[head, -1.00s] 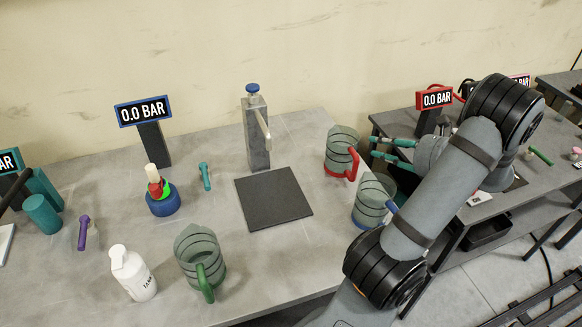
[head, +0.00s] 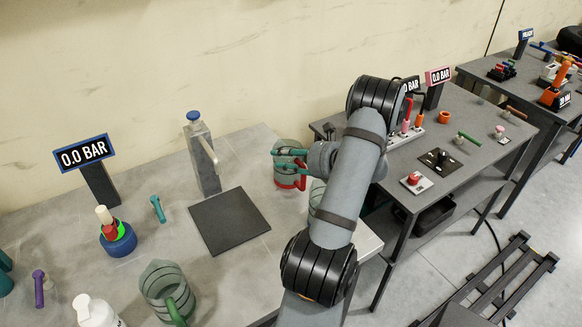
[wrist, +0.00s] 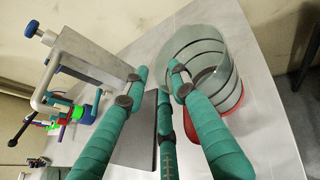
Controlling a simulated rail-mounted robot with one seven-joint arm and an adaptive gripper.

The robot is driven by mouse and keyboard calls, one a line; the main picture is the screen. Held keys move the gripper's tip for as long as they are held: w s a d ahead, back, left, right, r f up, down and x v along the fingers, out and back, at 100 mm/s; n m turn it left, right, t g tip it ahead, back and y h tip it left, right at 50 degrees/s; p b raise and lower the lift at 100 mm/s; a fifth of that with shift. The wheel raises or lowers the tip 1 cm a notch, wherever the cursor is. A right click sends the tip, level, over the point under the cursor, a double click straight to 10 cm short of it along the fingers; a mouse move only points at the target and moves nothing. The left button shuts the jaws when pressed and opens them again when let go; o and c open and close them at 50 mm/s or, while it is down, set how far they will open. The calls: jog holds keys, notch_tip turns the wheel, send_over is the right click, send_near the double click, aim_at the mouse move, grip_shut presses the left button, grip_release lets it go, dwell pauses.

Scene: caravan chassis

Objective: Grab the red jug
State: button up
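The red jug (head: 289,181) is a clear grey ribbed jug with a red base and red handle. It stands upright at the right end of the workbench in the head view. My gripper (head: 282,158) has teal fingers, which overlap the jug's upper part there. In the wrist view my gripper (wrist: 158,75) is open with its fingers spread. The red jug (wrist: 237,88) appears right of centre, partly behind the right finger. I cannot tell whether that finger touches it. Nothing is between the fingers.
A jug (head: 316,191) is mostly hidden behind my arm, close to the red one. A green-handled jug (head: 164,290) stands at the front. A dark square mat (head: 230,221) and a metal tap post (head: 203,160) are left of the red jug.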

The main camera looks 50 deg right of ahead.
jog(key=shift+w, duration=0.1)
jog(key=shift+c, duration=1.1)
jog(key=c, duration=0.4)
grip_shut()
